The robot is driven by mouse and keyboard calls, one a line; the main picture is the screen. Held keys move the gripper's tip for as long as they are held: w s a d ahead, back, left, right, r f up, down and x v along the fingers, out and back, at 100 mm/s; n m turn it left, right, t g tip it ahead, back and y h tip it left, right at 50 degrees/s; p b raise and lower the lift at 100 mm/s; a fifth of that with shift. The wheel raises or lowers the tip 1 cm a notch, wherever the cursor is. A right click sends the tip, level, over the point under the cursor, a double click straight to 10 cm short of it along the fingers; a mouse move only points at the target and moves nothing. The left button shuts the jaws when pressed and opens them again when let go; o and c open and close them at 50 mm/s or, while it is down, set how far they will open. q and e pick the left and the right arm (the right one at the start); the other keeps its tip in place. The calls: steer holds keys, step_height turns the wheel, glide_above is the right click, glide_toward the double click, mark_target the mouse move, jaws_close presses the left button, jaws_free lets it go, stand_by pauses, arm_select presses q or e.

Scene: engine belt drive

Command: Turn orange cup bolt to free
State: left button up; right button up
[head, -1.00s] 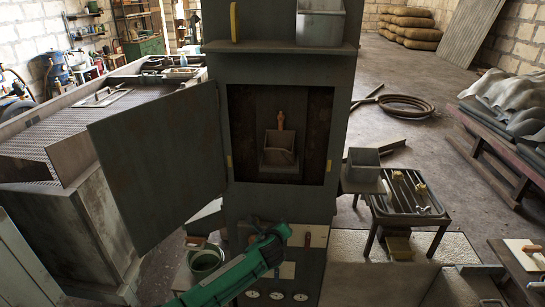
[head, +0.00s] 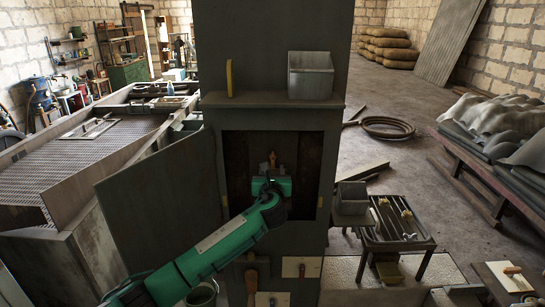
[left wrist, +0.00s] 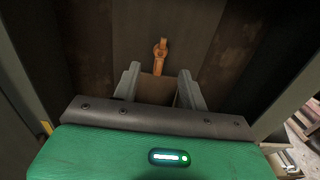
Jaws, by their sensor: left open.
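The orange cup bolt (head: 273,157) stands upright on the back wall inside the open cabinet; it also shows in the left wrist view (left wrist: 160,55). My left gripper (head: 271,172) is inside the cabinet opening, just below and in front of the bolt. In the left wrist view the two fingers (left wrist: 158,78) are spread, with the bolt beyond and between them, and nothing is held. My right gripper is not in view.
The cabinet door (head: 160,205) hangs open to the left. A shelf (head: 275,101) above the opening carries a grey bin (head: 310,76) and a yellow handle (head: 229,78). Right of the cabinet are another grey box (head: 351,192) and a small tool table (head: 400,240).

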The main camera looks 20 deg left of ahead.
mark_target(273, 157)
arm_select(q)
steer(key=p+x, duration=0.2)
steer(key=x, duration=0.5)
steer(key=shift+w+f, duration=0.1)
steer(key=shift+w, duration=0.15)
jaws_close()
